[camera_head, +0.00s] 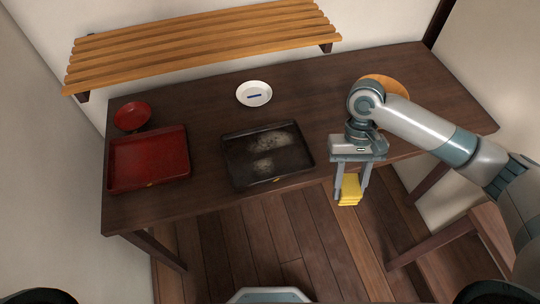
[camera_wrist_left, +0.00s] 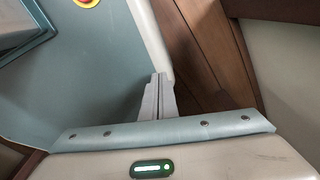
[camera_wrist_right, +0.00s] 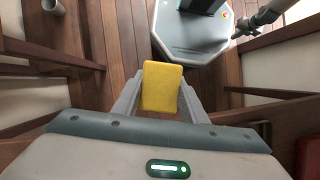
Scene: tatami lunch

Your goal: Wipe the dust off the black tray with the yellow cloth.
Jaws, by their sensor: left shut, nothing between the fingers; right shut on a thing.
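The black tray (camera_head: 238,166) lies on the dark wooden table, with pale dust patches (camera_head: 272,148) on its bottom. The yellow cloth (camera_head: 350,190) is a folded block between the fingers of my right gripper (camera_head: 351,184). That gripper is shut on it and holds it in the air to the right of the tray, near the table's front edge. The cloth also shows in the right wrist view (camera_wrist_right: 162,86). My left gripper (camera_wrist_left: 158,97) shows only in the left wrist view, with its fingers together and empty.
A red tray (camera_head: 118,177) and a red bowl (camera_head: 131,116) are at the table's left. A white dish (camera_head: 254,93) with a blue mark stands behind the black tray. A round wooden plate (camera_head: 385,86) is partly behind my right arm. A slatted shelf (camera_head: 205,45) hangs along the back wall.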

